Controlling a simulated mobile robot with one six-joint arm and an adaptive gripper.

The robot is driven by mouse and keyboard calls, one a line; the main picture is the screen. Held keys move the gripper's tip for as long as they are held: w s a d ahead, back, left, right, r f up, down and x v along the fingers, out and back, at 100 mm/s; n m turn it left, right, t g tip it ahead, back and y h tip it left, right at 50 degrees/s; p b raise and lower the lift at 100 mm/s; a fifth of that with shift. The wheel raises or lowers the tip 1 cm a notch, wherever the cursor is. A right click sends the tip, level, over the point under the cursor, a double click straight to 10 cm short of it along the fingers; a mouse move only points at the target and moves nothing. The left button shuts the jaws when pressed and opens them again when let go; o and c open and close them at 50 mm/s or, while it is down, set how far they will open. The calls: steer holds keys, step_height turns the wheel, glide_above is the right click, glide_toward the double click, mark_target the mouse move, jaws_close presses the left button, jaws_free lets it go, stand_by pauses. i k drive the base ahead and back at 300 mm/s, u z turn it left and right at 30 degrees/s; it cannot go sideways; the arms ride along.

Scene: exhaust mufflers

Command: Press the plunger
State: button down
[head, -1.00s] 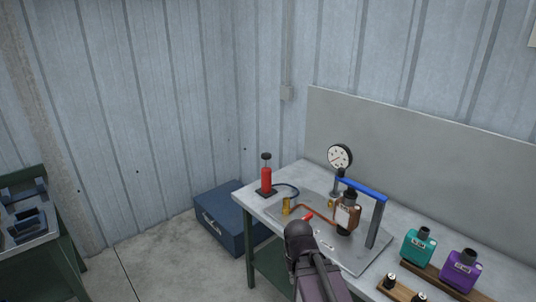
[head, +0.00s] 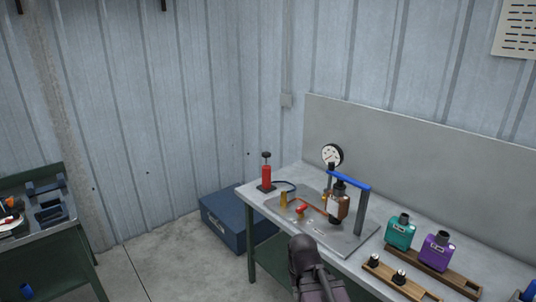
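A red pump cylinder (head: 266,178) stands upright at the left back corner of the metal workbench (head: 252,202). On its top is a black plunger handle (head: 266,155), raised above the cylinder on a short rod. A dark hose (head: 286,184) runs from the pump's right side towards a test plate (head: 345,239). A dark part of my arm shows at the bottom middle, in front of the bench and apart from the pump. I cannot make out gripper fingers in the head view.
The plate carries a brown muffler (head: 341,206) under a blue bar (head: 349,181), a dial gauge (head: 332,155), a brass piece (head: 283,199) and a red handle (head: 301,209). Teal (head: 401,233) and purple (head: 437,252) mufflers stand right. A blue case (head: 222,219) is on the floor.

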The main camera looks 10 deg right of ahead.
mark_target(266, 154)
steer(key=u, duration=0.15)
steer(key=i, duration=1.35)
steer(key=z, duration=0.25)
